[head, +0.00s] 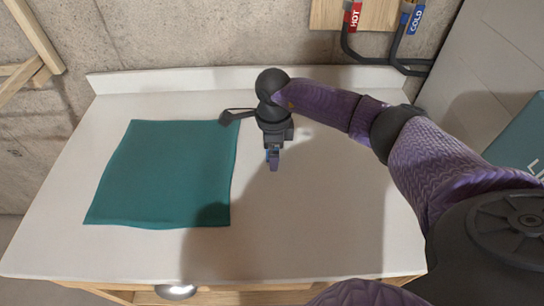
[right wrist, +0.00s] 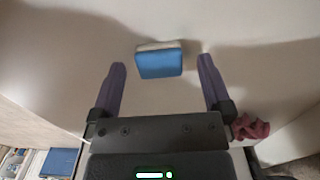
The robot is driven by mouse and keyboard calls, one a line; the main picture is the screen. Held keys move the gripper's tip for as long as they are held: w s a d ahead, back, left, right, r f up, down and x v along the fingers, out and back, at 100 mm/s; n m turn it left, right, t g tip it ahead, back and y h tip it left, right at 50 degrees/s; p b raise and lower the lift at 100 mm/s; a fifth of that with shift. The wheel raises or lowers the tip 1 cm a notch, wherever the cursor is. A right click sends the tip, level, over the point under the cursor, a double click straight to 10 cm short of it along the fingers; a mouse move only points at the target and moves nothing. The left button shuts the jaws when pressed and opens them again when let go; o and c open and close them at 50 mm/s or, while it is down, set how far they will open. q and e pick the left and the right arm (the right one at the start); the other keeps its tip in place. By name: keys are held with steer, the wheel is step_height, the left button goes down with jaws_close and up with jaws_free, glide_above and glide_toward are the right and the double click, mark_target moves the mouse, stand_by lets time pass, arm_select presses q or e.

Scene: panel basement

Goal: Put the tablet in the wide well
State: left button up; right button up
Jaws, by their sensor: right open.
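The tablet (right wrist: 160,65) is a small block, blue with a pale layer along one edge. In the right wrist view it lies on a pale surface, between the lines of my right gripper's two purple fingers, near their tips. My right gripper (head: 273,161) is open, with a visible gap between each finger and the tablet. In the head view it points down over the white worktop, right of the teal mat. A small blue patch shows beside its fingers there, too small to identify surely. I see no wide well. My left gripper is not in view.
The teal mat (head: 165,175) lies flat on the left of the white worktop (head: 330,225). A raised back edge runs along the concrete wall. Hot and cold pipes (head: 398,55) come down at the back right. A dark red crumpled thing (right wrist: 250,127) shows in the right wrist view.

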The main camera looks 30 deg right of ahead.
steer(key=shift+f, duration=0.35)
jaws_close()
steer(key=shift+r, duration=0.15)
